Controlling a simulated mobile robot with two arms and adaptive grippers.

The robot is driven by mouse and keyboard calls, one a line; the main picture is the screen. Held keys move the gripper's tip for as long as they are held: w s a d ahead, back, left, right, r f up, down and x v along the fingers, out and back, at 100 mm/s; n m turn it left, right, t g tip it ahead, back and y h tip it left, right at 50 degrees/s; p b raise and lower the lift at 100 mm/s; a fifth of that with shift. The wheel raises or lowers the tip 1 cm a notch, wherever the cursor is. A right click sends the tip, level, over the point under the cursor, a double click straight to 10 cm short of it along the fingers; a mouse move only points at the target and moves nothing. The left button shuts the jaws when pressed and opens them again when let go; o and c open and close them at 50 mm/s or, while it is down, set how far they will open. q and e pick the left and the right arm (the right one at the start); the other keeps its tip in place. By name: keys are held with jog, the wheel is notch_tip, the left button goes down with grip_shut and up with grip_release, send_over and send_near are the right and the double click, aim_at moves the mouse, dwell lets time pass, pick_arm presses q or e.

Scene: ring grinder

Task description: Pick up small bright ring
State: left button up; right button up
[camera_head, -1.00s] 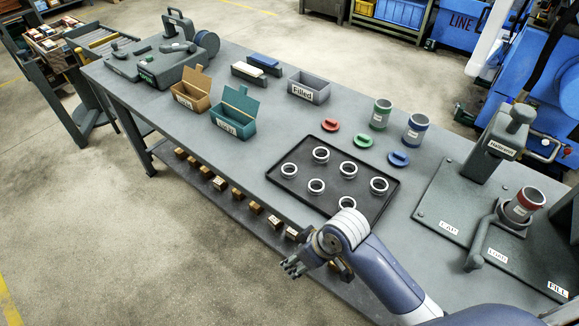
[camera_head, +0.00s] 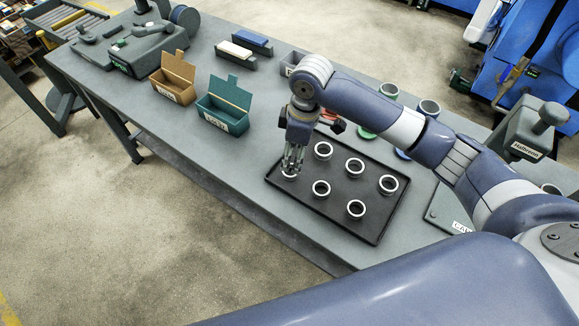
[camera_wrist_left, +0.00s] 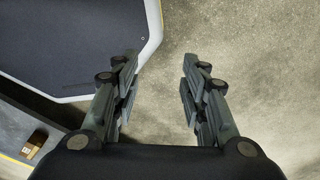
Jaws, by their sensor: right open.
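Several bright rings lie in two rows in the black tray (camera_head: 330,212). One ring (camera_head: 289,174) lies at the tray's left corner, partly hidden by my right gripper (camera_head: 292,166). That gripper points down with its open fingers at this ring; I cannot tell whether they touch it. My left gripper (camera_wrist_left: 160,72) is open and empty in the left wrist view, above the floor.
A teal box (camera_head: 222,115) and a brown box (camera_head: 172,88) stand left of the tray. Behind it, my right arm partly hides a grey bin and coloured cups. A grey machine (camera_head: 525,135) stands at the right. The table (camera_head: 245,165) is clear just left of the tray.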

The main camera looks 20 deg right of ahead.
aim_at(290, 174)
jog(key=shift+f, duration=0.55)
jog(key=shift+w+a+f, duration=0.1)
jog(key=shift+w+f, duration=0.05)
jog(key=shift+f, duration=0.2)
jog(key=f, duration=0.1)
jog(key=f+p, duration=0.1)
jog(key=f, duration=0.2)
jog(key=shift+w+a+f+p, duration=0.1)
jog(key=shift+w+p, duration=0.15)
jog(key=shift+p, duration=0.1)
jog(key=shift+f, duration=0.4)
jog(key=shift+w+f, duration=0.1)
jog(key=shift+f, duration=0.05)
jog(key=c, duration=0.3)
pick_arm(q)
jog(key=shift+w+r, duration=0.2)
jog(key=shift+r, duration=0.75)
pick_arm(e)
jog(key=c, duration=0.6)
